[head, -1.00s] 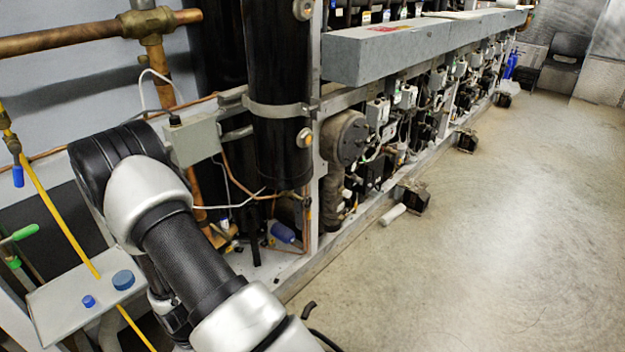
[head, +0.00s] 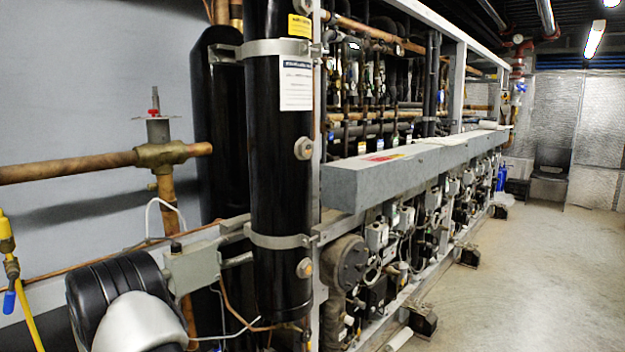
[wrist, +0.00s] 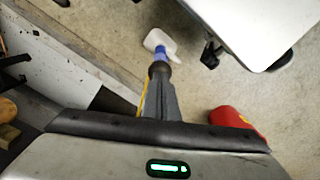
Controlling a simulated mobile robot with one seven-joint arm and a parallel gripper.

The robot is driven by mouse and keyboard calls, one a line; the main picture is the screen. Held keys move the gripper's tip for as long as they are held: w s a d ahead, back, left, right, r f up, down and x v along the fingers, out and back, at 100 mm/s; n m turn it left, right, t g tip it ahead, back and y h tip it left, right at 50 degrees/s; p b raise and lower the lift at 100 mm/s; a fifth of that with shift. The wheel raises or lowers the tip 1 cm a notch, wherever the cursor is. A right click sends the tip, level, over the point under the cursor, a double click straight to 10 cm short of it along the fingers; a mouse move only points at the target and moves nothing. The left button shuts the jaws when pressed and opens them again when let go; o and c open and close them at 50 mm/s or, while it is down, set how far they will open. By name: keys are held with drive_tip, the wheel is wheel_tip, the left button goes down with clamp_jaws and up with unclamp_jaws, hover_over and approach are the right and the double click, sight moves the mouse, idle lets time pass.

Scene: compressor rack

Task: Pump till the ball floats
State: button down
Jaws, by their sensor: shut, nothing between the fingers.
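A tall black cylinder (head: 279,170) stands upright at the near end of the rack. It has an upper sight port (head: 303,148) and a lower sight port (head: 305,268). Both are seen from the side and too small to show a ball. No pump can be made out for certain. My gripper (wrist: 159,70) shows in the wrist view, its grey fingers together and empty, pointing down at the floor. A white object with a blue neck (wrist: 161,50) appears just beyond the fingertips; whether they touch it I cannot tell.
A yellow hose with a blue-handled valve (head: 9,302) hangs at the far left. A copper pipe (head: 70,165) crosses above it. A red object (wrist: 234,119) lies at the right of the wrist view. The concrete floor (head: 530,270) is clear right of the rack.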

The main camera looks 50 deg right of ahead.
drive_tip(key=shift+f+b, duration=2.95)
drive_tip(key=shift+f, duration=1.75)
wheel_tip(320, 180, up, 10)
drive_tip(key=p, duration=0.6)
drive_tip(key=shift+f+p, duration=0.2)
drive_tip(key=shift+p, duration=0.2)
